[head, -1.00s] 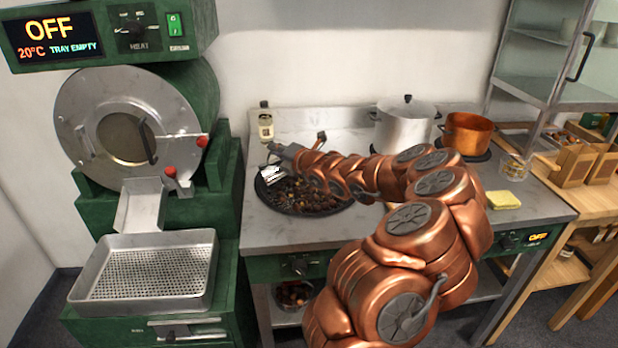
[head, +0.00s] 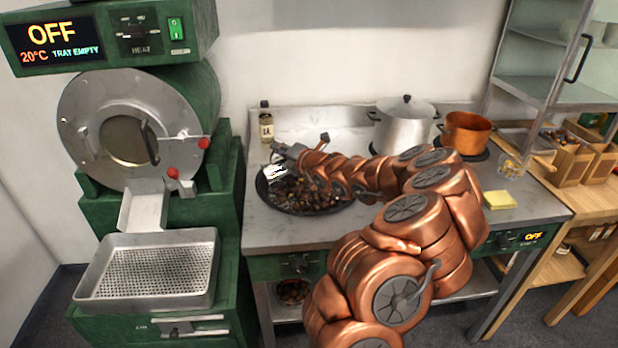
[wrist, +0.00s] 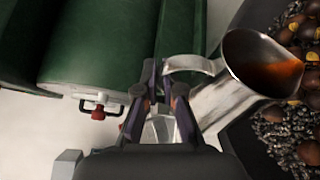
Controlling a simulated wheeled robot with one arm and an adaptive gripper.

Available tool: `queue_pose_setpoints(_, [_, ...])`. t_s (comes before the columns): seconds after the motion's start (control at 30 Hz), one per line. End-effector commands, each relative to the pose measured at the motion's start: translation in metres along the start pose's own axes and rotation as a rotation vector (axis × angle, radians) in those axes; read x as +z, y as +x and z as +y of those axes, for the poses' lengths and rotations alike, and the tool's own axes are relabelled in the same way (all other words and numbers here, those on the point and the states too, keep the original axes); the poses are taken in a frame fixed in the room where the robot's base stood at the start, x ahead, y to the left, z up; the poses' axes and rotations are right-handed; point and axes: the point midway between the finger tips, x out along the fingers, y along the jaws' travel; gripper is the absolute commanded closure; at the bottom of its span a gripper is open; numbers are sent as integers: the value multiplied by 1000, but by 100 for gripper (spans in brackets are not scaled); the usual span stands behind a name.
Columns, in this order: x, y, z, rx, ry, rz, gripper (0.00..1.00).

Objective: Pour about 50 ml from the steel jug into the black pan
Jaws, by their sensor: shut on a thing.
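The steel jug (wrist: 219,98) is tilted to the right in the wrist view, with its mouth toward the pan. Orange-brown liquid shows inside it near the lip; I cannot make out a stream. My gripper (wrist: 163,88) is shut on the jug's handle (wrist: 185,64). In the head view my gripper (head: 285,152) and the jug (head: 276,172) are above the left part of the black pan (head: 264,188). The pan holds chestnuts and dark grit, which also show in the wrist view. My arm hides part of the pan's right side.
A small labelled bottle (head: 266,125) stands behind the pan. A lidded steel pot (head: 403,126) and a copper pot (head: 466,132) stand at the back right. A yellow sponge (head: 499,199) lies at right. The green roaster (head: 205,110) stands at left with its perforated tray (head: 90,284).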

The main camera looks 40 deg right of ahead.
Motion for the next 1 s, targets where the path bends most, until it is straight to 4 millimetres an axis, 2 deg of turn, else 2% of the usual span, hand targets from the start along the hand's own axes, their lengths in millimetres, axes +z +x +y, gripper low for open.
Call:
queue_pose_setpoints(0.5, [-34, 11, -12, -67, -171, 8, 100])
queue_pose_setpoints(1.0, [-40, 14, -8, -120, -291, 11, 100])
